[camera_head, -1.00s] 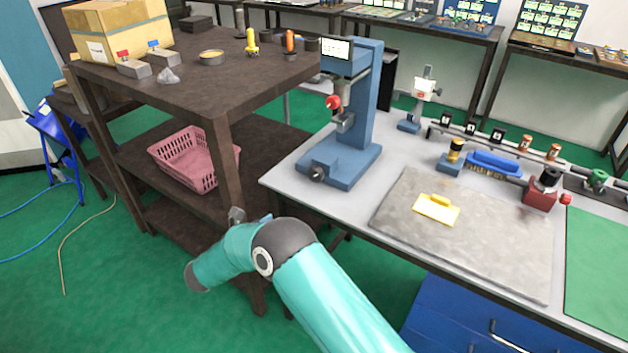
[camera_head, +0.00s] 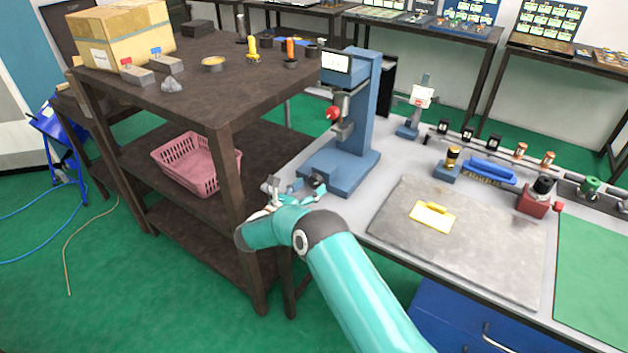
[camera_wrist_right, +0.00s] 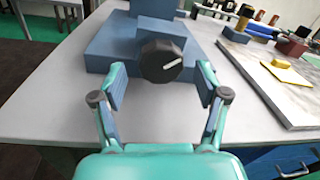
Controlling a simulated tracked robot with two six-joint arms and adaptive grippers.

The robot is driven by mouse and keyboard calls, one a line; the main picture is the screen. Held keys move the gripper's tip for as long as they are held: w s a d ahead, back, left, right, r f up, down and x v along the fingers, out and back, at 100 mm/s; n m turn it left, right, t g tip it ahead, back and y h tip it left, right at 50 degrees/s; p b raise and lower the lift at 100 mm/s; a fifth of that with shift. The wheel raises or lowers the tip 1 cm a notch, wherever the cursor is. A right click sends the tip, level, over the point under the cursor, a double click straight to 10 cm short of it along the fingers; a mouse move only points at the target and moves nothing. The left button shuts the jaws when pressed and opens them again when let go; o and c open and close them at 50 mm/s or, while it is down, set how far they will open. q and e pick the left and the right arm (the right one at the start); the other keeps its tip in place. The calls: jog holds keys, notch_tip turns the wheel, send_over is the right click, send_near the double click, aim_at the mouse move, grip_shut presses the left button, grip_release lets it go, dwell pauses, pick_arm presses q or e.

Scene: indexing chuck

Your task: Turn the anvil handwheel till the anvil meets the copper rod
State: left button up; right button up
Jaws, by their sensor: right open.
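The blue bench machine (camera_head: 362,110) stands at the left end of the grey bench, with a grey spindle and a red knob (camera_head: 332,113) on its column. A black handwheel (camera_head: 318,183) with a white mark sits at the front of its base; it also shows in the right wrist view (camera_wrist_right: 161,61). My right gripper (camera_head: 296,189) is open just in front of the handwheel. In the right wrist view its fingers (camera_wrist_right: 162,84) are spread either side of the wheel, without visible contact. I cannot make out the anvil or a copper rod in the machine. My left gripper is out of view.
A dark shelf table (camera_head: 180,110) with a pink basket (camera_head: 190,165) stands close left of my right arm.

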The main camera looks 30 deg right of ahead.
jog(key=shift+x, duration=1.2)
